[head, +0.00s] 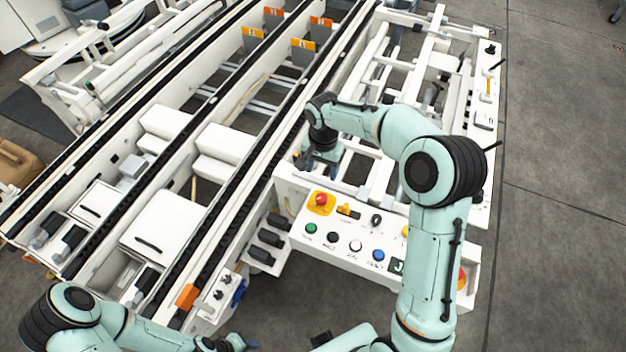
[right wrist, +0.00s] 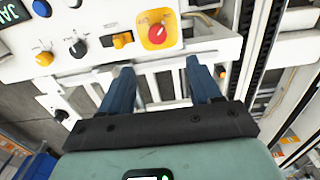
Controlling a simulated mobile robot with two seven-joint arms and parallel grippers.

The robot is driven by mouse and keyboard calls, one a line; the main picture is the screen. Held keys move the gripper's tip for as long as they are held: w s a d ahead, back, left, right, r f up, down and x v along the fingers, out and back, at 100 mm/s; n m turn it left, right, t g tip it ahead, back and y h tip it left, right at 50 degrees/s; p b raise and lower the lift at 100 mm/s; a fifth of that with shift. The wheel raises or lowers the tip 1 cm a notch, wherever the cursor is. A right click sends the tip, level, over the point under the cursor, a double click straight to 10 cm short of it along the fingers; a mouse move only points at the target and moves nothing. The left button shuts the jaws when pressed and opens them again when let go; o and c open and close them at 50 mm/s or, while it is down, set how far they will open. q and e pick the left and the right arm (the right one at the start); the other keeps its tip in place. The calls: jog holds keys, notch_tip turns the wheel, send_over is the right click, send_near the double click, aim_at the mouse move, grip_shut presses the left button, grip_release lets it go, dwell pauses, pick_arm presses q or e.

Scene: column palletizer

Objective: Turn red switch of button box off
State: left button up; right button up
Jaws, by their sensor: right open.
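The button box (head: 338,262) is a white panel at the lower middle of the head view. Its red switch (head: 321,199) is a round knob on a yellow square plate at the panel's upper left. In the right wrist view the red switch (right wrist: 157,33) lies beyond my fingertips, roughly centred between them. My right gripper (head: 322,165) is above the red switch in the head picture. In the right wrist view the right gripper (right wrist: 160,66) is open with nothing between its blue fingers. My left gripper (head: 238,342) is at the bottom edge, its jaws unclear.
An orange switch (head: 348,211) sits beside the red one. Black knobs, a green button (head: 311,228), a white button (head: 355,246) and a blue button (head: 378,255) share the panel. White conveyor rails (head: 250,170) run along the left. Grey floor (head: 560,220) is clear at right.

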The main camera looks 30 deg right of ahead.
aim_at(322, 197)
jog(key=f, duration=1.3)
jog(key=shift+s+f, duration=0.15)
jog(key=shift+s, duration=0.15)
jog(key=c, duration=1)
